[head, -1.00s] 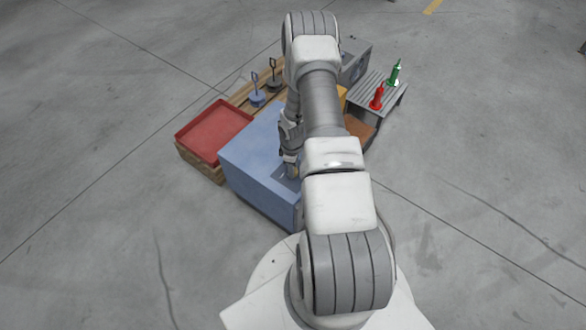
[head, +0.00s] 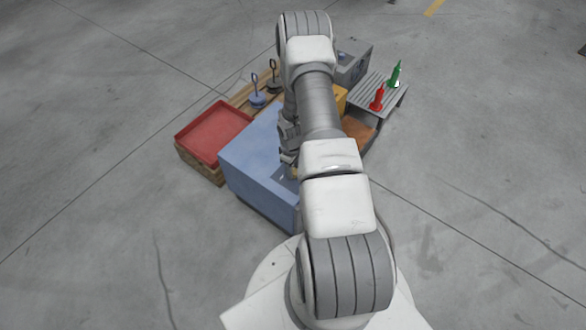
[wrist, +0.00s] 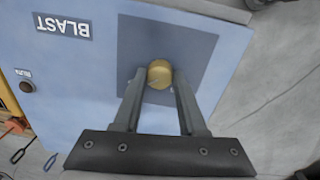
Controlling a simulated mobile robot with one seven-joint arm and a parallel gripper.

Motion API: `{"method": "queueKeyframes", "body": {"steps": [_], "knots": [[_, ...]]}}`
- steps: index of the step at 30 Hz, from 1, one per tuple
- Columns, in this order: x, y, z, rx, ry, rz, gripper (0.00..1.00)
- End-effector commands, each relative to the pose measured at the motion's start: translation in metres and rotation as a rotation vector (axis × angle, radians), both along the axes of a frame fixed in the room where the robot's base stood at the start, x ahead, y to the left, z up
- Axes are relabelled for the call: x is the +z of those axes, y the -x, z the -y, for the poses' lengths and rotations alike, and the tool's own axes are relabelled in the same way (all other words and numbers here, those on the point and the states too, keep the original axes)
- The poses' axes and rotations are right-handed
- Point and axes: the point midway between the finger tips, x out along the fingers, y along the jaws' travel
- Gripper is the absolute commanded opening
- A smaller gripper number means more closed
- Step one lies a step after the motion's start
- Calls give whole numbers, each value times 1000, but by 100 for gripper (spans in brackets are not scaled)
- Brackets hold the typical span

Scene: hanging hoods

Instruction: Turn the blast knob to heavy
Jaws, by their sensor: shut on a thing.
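The blast knob (wrist: 159,74) is a round yellow-brass knob on a dark blue-grey square plate (wrist: 196,48) in the wrist view. A "BLAST" label (wrist: 63,26) is upside down near it on the light blue cabinet (wrist: 95,80). My gripper (wrist: 158,78) is shut on the knob, with one finger on each side. Any mark for heavy cannot be made out. In the head view the blue cabinet (head: 245,160) stands below my arm, and my arm hides the knob.
A red tray (head: 214,135) stands left of the cabinet. Two hooked weights (head: 257,97) stand behind it. Red (head: 377,99) and green (head: 394,75) bottle-like items stand on a grey slatted stand (head: 385,88) at right. Open floor surrounds the group.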

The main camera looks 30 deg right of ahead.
Motion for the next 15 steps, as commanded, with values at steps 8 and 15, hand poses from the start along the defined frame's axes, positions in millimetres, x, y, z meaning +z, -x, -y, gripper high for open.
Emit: {"method": "queueKeyframes", "body": {"steps": [8, 15], "knots": [[0, 0, 0, -1, 0, 0, 71], [1, 0, 0, 0, 0, 0, 71]]}}
